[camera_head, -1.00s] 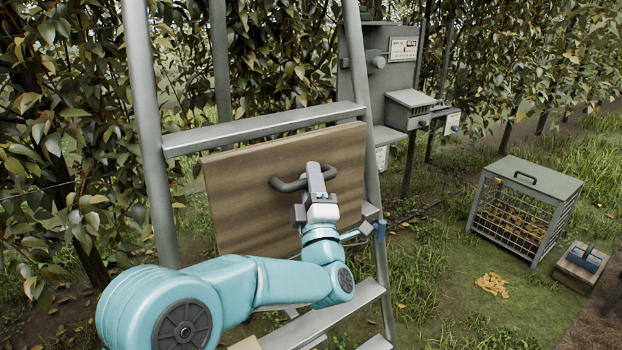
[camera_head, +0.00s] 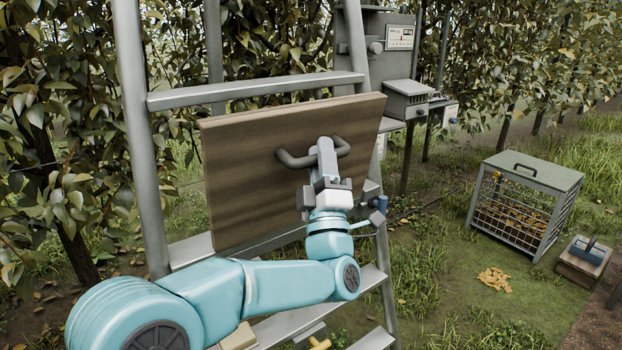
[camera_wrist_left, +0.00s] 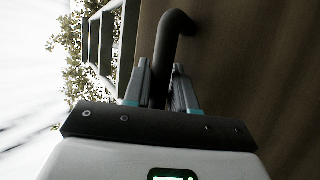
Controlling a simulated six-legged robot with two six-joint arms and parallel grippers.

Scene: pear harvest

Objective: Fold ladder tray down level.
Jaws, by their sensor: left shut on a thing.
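The ladder tray (camera_head: 240,180) is a brown wooden board in the head view. It hangs steeply tilted on the grey ladder (camera_head: 140,130), its upper edge leaning out toward me. A dark bar handle (camera_head: 292,160) is fixed on its near face. My left gripper (camera_head: 326,152) is shut on the handle, hiding the middle of it. In the left wrist view the handle (camera_wrist_left: 178,22) runs down between the two fingers (camera_wrist_left: 161,88), beside the brown board (camera_wrist_left: 255,75). My right gripper is not in view.
A grey box on a post (camera_head: 408,100) stands behind the ladder at right. A wire cage (camera_head: 520,210) with a lid stands on the grass, near a small wooden box (camera_head: 580,268) and a yellowish pile (camera_head: 495,279). Leafy trees line the back.

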